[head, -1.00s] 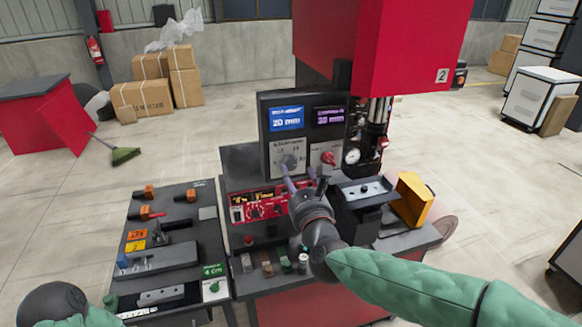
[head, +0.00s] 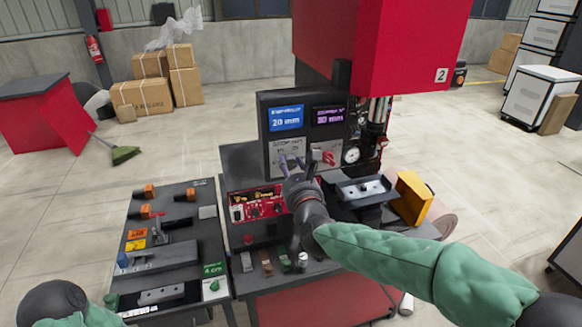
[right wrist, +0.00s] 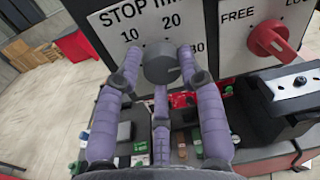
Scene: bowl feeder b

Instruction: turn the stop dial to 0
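The stop dial (right wrist: 161,62) is a grey round knob on a white panel marked STOP, with 10, 20 and 30 visible around it in the right wrist view. The 0 mark is not visible there. My right gripper (right wrist: 159,72) has its fingers spread around the dial, one on each side and one below. Small gaps seem to show beside the knob. In the head view my right gripper (head: 290,167) is at the panel and largely covers the dial. The blue display (head: 286,118) above reads 20 mm. My left gripper is not in view.
A red knob (right wrist: 268,40) marked FREE sits right of the dial. A purple display (head: 328,116) reads 30 mm. A metal fixture (head: 362,189) stands close to the right of the gripper. A side table (head: 208,240) with tools is at the left.

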